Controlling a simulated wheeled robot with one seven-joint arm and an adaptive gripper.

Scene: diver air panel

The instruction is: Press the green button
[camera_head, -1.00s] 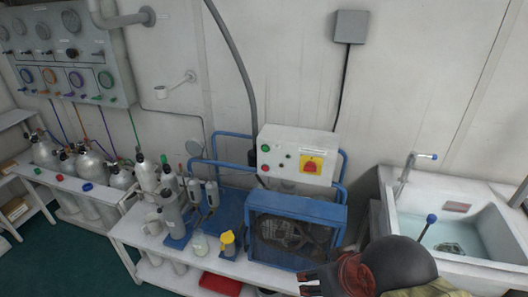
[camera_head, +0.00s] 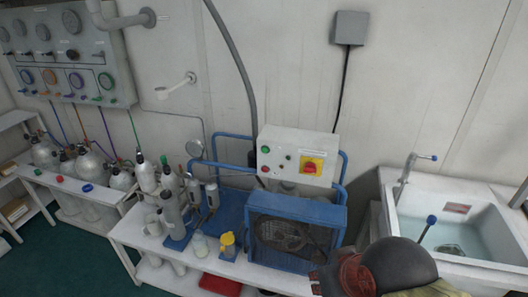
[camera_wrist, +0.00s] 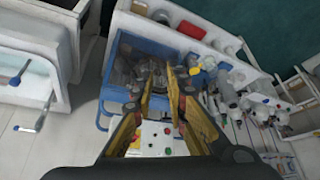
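The green button (camera_head: 266,149) is on the left side of the front of a white control box (camera_head: 317,148), above a red button (camera_head: 265,168). In the wrist view the box is upside down low in the picture, partly behind my fingers, with the green button (camera_wrist: 168,151) showing between them. My gripper (camera_wrist: 160,76) has its two yellow fingers apart with nothing between them. In the head view my arm is at the bottom right, below and apart from the box; the fingertips are not clear there.
A blue-framed compressor (camera_head: 293,232) stands below the box on a white bench (camera_head: 128,232). Bottles stand to its left. A sink (camera_head: 470,238) with a tap (camera_head: 405,178) is on the right. A grey hose (camera_head: 240,75) runs down the wall to the left of the box.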

